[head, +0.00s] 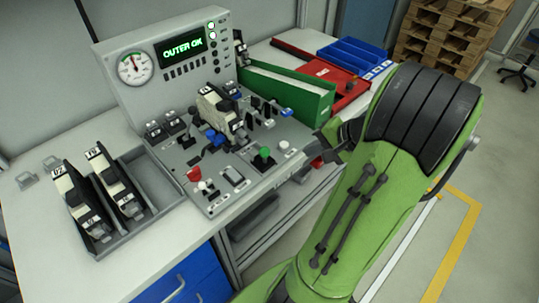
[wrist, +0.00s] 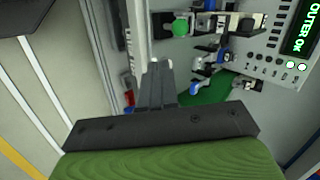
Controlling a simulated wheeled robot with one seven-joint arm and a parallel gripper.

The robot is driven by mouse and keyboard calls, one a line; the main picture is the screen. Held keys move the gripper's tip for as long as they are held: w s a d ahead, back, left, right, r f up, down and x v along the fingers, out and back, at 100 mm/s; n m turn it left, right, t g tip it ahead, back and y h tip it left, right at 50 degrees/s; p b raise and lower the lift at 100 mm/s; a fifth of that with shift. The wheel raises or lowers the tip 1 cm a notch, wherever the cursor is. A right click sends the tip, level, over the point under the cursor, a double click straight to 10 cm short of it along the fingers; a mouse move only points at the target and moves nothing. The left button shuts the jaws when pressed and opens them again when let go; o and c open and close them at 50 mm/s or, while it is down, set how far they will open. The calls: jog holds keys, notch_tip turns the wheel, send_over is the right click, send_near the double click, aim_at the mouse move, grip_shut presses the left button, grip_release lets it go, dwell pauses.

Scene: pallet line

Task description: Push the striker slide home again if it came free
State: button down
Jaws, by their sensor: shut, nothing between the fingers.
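A test bench panel (head: 222,200) holds a black and cream latch unit (head: 220,112) in its middle. Blue-tipped parts sit at its left (head: 216,138) and right (head: 286,112); I cannot tell for sure which part is the striker slide, or whether it is home. In the wrist view a blue-tipped part (wrist: 196,89) shows right of my fingers. My gripper (wrist: 155,68) is shut and empty, beside the panel's edge and apart from the blue tip. In the head view my gripper (head: 325,140) is at the panel's right side, partly hidden by my arm.
The display (head: 183,47) reads OUTER OK, with green lamps lit beside it. A green knob (head: 264,151) and a red knob (head: 194,174) stand on the panel. A grey tray (head: 150,190) holds two latch units at left. A green bin (head: 290,95) stands behind.

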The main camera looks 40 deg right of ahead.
jog(key=w+r+b+x, duration=0.1)
jog(key=b+x, duration=0.2)
jog(key=x, duration=1)
jog(key=shift+w+a+r+b, duration=0.25)
jog(key=shift+w+b, duration=0.05)
jog(key=shift+w, duration=0.15)
jog(key=shift+w, duration=0.1)
